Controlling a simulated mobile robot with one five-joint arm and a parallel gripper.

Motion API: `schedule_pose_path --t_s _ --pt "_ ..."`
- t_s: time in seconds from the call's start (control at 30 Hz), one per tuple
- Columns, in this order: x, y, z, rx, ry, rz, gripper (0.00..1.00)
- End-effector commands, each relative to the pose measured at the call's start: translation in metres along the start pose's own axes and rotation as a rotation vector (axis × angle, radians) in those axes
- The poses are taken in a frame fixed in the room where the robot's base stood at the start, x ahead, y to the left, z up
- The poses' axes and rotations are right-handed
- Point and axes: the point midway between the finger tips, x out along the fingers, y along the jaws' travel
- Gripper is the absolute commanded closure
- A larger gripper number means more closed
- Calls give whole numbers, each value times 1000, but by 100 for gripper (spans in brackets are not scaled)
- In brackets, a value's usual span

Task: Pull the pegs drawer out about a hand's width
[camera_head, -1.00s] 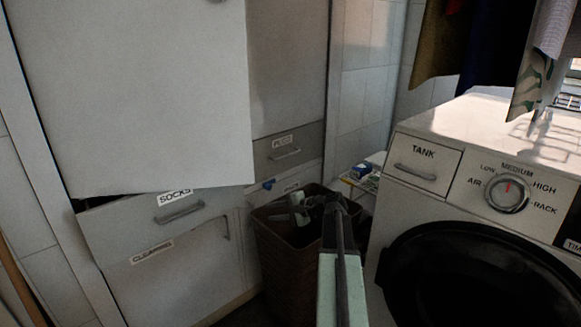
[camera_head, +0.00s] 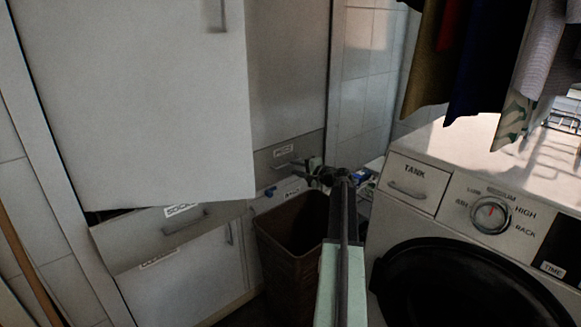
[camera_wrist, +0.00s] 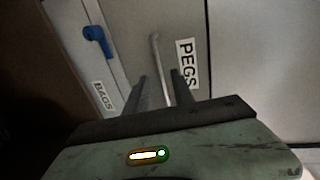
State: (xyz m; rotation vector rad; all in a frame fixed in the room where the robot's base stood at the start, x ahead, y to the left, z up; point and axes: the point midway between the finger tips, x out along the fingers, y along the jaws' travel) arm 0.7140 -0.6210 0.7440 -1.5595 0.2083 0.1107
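The grey pegs drawer (camera_head: 270,160) is in the cabinet at the centre of the head view, labelled PEGS, and looks shut. In the wrist view its front (camera_wrist: 130,30) fills the middle, with the PEGS label (camera_wrist: 187,62) right of its thin bar handle (camera_wrist: 155,62). My gripper (camera_head: 312,168) is at the right end of the drawer in the head view. In the wrist view my gripper (camera_wrist: 159,76) is open, its fingers on either side of the handle's near end. I cannot tell whether either finger touches the handle.
A brown bin (camera_head: 293,235) stands below the drawer. A large white door (camera_head: 130,100) hangs open at left, above the partly open socks drawer (camera_head: 170,235). The washing machine (camera_head: 450,210) is close on the right. A blue hook (camera_wrist: 97,37) sits beside the BAGS label.

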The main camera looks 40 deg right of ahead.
Motion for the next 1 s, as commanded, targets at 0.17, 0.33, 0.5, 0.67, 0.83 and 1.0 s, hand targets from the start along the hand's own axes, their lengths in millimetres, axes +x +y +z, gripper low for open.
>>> schedule_pose_path --t_s 0.17,0.33,0.5,0.67,0.83,1.0 --pt "36 2 -4 0 1 0 70" --pt "48 1 -4 0 3 1 70" --pt "47 1 -4 0 4 1 70" --pt "47 1 -4 1 4 1 100" --pt "47 1 -4 0 5 1 100" --pt "46 1 -4 1 5 1 100"
